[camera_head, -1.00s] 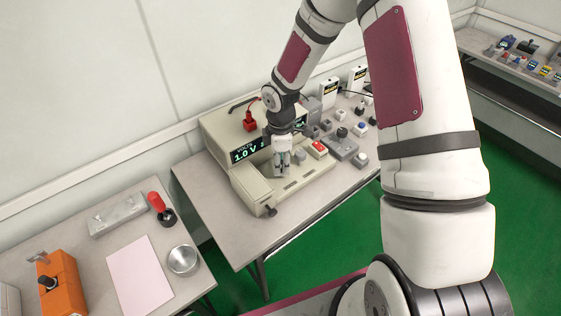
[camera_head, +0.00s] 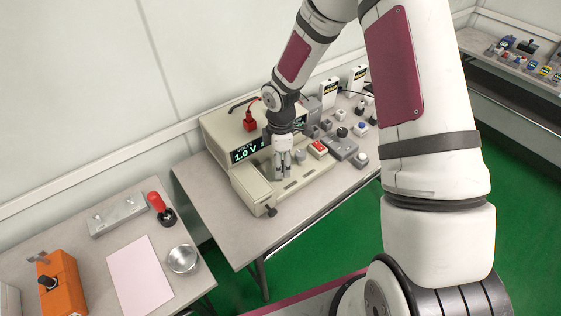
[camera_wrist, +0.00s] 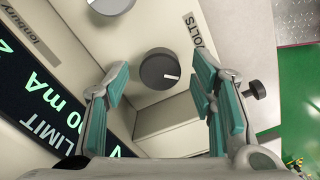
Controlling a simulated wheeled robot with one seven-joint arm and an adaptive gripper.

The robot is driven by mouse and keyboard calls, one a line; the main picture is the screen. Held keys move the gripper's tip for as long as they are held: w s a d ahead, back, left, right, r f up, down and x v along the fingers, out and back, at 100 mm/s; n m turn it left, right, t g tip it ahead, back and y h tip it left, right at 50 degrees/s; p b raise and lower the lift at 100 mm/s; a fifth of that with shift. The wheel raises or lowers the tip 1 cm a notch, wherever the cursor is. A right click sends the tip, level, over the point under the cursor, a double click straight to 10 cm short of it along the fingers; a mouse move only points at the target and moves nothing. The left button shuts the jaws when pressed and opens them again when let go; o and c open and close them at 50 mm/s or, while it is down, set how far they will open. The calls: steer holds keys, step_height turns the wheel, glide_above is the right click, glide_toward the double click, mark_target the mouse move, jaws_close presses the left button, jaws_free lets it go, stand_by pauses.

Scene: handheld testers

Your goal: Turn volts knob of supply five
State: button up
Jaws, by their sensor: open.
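The beige supply (camera_head: 250,190) stands on the middle table, its display (camera_head: 248,152) reading 1.0 V. In the wrist view, a dark grey round knob (camera_wrist: 160,69) with a white pointer mark sits beside the VOLTS label (camera_wrist: 198,32). My gripper (camera_head: 283,172) is over the supply's front. In the wrist view, my gripper (camera_wrist: 159,72) is open, with teal finger pads to the left and right of the knob and visible gaps on both sides. The knob is hidden behind the gripper in the head view.
A second, lighter knob (camera_wrist: 110,5) is at the wrist view's top edge. The LIMIT display (camera_wrist: 45,105) lies left of the fingers. A red-buttoned box (camera_head: 318,148) and several small controls stand close right of the supply. A red plug (camera_head: 249,122) is on its top.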

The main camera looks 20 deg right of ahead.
step_height(320, 180, up, 12)
stand_by(0.5)
stand_by(0.3)
steer(key=s+d+r+m+t+h, duration=0.2)
steer(key=s+r+m, duration=0.75)
steer(key=r, duration=0.75)
steer(key=s+r+m+t+y, duration=0.1)
steer(key=s+r+m, duration=0.1)
steer(key=s, duration=0.6)
steer(key=s+a+r+m+t+y, duration=0.1)
steer(key=s+r+m, duration=0.2)
steer(key=s, duration=0.5)
steer(key=shift+s+a+r+m+t, duration=0.2)
steer(key=shift+s+r+m+t, duration=0.15)
steer(key=shift+m, duration=0.3)
steer(key=shift+w, duration=0.1)
